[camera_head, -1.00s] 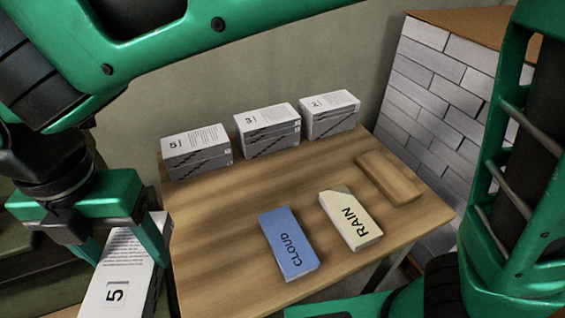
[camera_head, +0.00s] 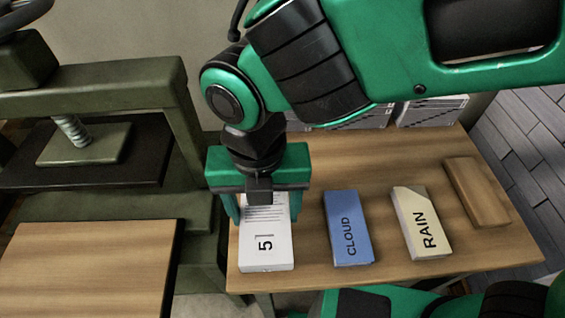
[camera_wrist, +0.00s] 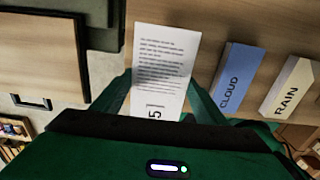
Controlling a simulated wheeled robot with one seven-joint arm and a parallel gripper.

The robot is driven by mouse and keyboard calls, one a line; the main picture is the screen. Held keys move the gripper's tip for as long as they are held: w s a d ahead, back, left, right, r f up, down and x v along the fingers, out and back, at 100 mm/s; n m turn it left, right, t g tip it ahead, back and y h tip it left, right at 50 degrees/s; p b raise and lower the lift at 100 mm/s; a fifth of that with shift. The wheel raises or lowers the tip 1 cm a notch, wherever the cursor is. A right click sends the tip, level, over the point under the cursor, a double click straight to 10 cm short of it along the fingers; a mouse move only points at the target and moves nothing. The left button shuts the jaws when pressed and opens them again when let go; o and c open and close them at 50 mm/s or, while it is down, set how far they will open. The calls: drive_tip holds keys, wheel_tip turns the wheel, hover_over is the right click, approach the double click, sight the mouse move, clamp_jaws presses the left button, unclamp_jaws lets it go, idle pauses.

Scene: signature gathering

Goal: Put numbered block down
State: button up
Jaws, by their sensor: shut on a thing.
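The white numbered block (camera_head: 265,250), marked 5 with small printed lines, is at the left front of the wooden table (camera_head: 310,270). My gripper (camera_head: 262,205) is shut on it from above, with a green finger on each side. In the wrist view the block (camera_wrist: 165,70) sits between the fingers, its number toward my wrist. I cannot tell whether its underside touches the table. The blue CLOUD block (camera_head: 347,225) lies to its right, apart from it. The cream RAIN block (camera_head: 418,220) lies further right.
A plain wooden block (camera_head: 476,190) lies at the table's right. White stacks (camera_head: 430,112) stand at the back, partly hidden by my arm. A green press (camera_head: 90,95) and another wooden surface (camera_head: 90,265) are at the left, across a gap.

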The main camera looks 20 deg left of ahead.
sight(268, 221)
drive_tip(key=shift+w+d+f, duration=0.15)
drive_tip(key=shift+d+f, duration=0.1)
drive_tip(key=shift+f, duration=1.9)
drive_tip(key=shift+f, duration=0.1)
drive_tip(key=o, duration=1.3)
wheel_tip(268, 221, up, 12)
drive_tip(key=shift+r, duration=0.15)
drive_tip(key=shift+w, duration=0.1)
